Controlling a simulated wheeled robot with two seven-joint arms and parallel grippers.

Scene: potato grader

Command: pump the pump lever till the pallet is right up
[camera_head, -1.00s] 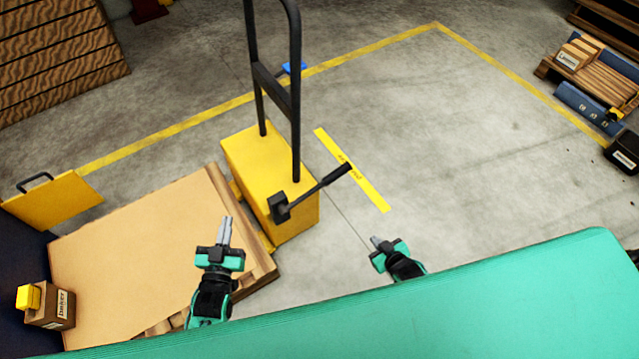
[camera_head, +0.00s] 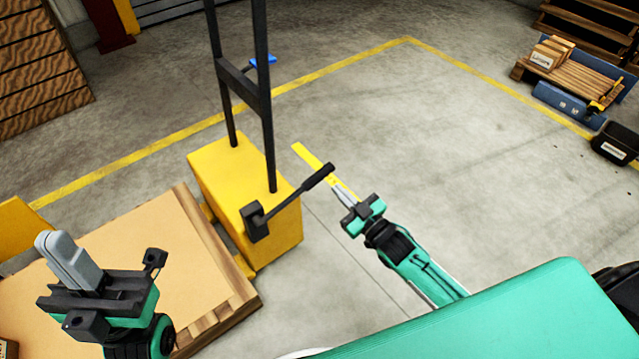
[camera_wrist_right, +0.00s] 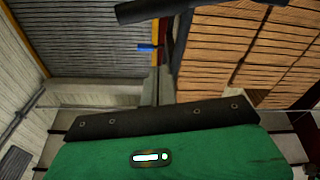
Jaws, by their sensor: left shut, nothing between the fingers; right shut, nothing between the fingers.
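The black pump lever (camera_head: 296,196) juts up and to the right from its black pivot on the side of the yellow pallet-truck body (camera_head: 235,180). In the right wrist view a dark bar, seemingly the lever's grip (camera_wrist_right: 160,10), crosses the top edge. The wooden pallet (camera_head: 230,297) with a tan sheet on top sits low beside the yellow body. My right gripper (camera_head: 340,190) is shut and empty, its tips just below and right of the lever's end; I cannot tell if they touch. My left gripper (camera_head: 62,248) is shut and empty, raised over the pallet's left part.
A tall black handle frame (camera_head: 262,100) stands on the yellow body. A yellow strip (camera_head: 308,158) lies on the floor behind the lever. Stacked boards and boxes (camera_head: 555,65) and a black bin (camera_head: 615,143) stand at the far right. The floor between is clear.

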